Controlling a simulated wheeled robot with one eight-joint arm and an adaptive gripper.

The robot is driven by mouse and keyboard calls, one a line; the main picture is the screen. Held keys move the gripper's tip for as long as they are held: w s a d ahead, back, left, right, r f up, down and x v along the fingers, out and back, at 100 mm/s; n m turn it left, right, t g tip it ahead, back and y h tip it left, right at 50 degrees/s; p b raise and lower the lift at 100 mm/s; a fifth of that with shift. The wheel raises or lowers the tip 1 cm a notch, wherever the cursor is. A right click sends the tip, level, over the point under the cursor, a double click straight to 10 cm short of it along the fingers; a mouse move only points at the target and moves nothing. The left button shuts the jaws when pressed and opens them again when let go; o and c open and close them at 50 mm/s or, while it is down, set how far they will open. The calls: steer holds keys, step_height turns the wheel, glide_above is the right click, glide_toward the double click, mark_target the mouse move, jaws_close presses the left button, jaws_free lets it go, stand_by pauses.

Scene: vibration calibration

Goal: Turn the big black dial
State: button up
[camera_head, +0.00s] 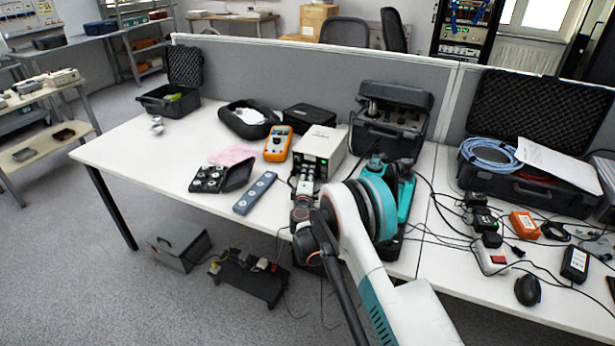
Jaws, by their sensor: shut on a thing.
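A pale grey instrument box (325,139) with a dark front panel and a small lit green display stands on the white table. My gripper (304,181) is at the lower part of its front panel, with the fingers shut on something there. The big black dial is hidden or too small to make out behind the fingers, but the fingers are at the panel where a knob would be. My arm comes in from the lower right and covers part of the table edge.
Cables and small boxes crowd the right table.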

steer(key=o, duration=0.8)
steer(key=shift+s, duration=0.15)
steer(key=s, duration=1.1)
steer(key=shift+s, duration=0.4)
steer(key=shift+a, duration=0.1)
